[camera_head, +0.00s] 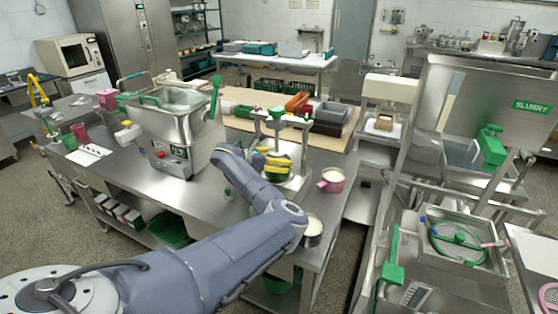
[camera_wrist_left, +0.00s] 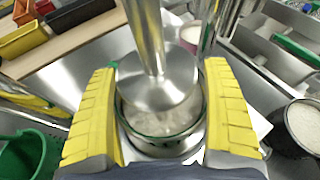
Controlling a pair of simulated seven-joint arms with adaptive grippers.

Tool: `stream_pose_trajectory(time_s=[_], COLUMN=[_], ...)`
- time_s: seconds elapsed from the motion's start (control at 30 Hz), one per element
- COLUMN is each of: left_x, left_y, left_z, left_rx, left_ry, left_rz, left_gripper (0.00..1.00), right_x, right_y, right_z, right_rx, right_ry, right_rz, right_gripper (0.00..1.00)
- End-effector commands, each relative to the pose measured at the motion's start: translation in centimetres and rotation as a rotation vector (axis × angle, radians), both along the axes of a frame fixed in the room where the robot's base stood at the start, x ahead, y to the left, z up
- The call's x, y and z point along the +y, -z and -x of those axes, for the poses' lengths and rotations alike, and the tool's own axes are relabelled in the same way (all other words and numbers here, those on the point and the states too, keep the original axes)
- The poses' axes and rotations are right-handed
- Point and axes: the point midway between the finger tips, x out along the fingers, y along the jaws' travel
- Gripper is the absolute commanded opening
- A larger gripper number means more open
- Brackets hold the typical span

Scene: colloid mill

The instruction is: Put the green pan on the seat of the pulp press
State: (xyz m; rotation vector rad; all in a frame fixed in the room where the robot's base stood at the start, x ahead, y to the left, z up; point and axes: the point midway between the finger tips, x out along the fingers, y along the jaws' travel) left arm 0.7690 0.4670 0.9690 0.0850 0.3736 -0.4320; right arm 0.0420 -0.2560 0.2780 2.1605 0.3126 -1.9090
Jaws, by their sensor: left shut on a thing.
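The pulp press (camera_head: 278,125) is a metal frame with green parts at its top, standing on the steel bench near the middle of the head view. My left gripper (camera_head: 277,167) reaches into the press with its yellow fingers. It is shut on the green pan (camera_head: 277,178), a round metal pan with a green rim. In the left wrist view the pan (camera_wrist_left: 160,143) sits between the fingers, directly under the press's round plate (camera_wrist_left: 158,88), which hides its far part. A pale base shows below the pan. Whether the pan touches the seat cannot be told. My right gripper is not in view.
A pink pot (camera_head: 331,181) stands right of the press, and a steel pot with pale contents (camera_head: 313,228) stands at the bench's front right. The mill (camera_head: 175,130) stands to the left. Bins (camera_head: 330,115) sit behind on a wooden board.

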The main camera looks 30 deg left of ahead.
Motion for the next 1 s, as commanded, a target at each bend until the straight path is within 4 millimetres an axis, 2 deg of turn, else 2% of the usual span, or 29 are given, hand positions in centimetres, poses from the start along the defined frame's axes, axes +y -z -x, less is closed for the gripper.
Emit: stream_pose_trajectory(time_s=[0.23,0.27,0.4,0.7,0.87,1.0], left_x=[0.0,0.0,0.0,0.0,0.8,1.8], left_y=[0.2,0.3,0.2,-0.1,-0.5,-1.4], left_z=[0.0,0.0,0.0,0.0,1.5,3.6], left_rx=[-0.001,0.000,0.000,0.000,0.003,0.003], left_ry=[0.000,0.000,0.000,-0.001,-0.003,-0.004], left_rz=[0.000,0.000,0.000,0.000,-0.004,-0.005], left_gripper=[0.39,0.85,1.00,1.00,1.00,1.00], right_x=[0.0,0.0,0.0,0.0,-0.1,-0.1], right_y=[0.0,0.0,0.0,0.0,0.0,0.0], right_z=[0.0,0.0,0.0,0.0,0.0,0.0], right_rx=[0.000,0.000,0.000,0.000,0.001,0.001], right_ry=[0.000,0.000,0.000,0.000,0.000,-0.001], right_rz=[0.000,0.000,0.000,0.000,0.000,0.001], right_gripper=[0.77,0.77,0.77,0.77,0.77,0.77])
